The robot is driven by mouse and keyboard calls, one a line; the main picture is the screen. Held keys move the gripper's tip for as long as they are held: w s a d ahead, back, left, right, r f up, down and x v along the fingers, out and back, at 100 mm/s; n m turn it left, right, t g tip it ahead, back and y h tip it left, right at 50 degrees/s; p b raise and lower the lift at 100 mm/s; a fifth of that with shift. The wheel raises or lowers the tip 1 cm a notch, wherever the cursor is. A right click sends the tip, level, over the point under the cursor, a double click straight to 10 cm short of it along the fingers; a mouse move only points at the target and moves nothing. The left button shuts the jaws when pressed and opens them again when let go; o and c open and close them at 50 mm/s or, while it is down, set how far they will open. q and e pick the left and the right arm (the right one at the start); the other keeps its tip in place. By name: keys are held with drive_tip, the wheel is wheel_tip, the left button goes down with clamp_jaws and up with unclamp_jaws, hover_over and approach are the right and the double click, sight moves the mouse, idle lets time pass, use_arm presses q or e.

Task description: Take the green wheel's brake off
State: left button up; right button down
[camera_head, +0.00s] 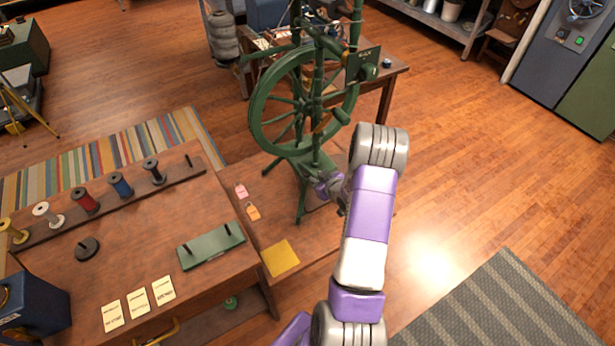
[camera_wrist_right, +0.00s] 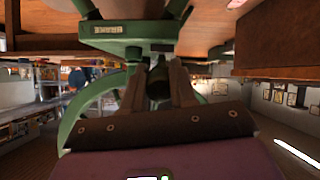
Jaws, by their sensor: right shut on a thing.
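The green spinning wheel (camera_head: 262,105) stands upright on a low wooden platform, just beyond my right arm. My right gripper (camera_head: 322,182) is low at the wheel's front post, under its rim. In the right wrist view its two fingers (camera_wrist_right: 158,88) are shut on a small dark knob (camera_wrist_right: 158,76) below a green bracket (camera_wrist_right: 150,48). The bracket has a small pale label (camera_wrist_right: 108,30) whose print is hard to read. The knob is hidden in the head view. My left gripper is not in view.
A wooden bench (camera_head: 150,240) at left carries a row of spools and a green plate (camera_head: 210,246). Pink and orange tags and a yellow cloth (camera_head: 281,258) lie on the platform. Another table (camera_head: 392,78) stands behind the wheel.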

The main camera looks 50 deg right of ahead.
idle(0.3)
drive_tip(key=c, duration=0.9)
unclamp_jaws()
drive_tip(key=p+v, duration=0.1)
drive_tip(key=v, duration=0.6)
drive_tip(key=shift+s, duration=0.25)
drive_tip(key=shift+s+r, duration=0.1)
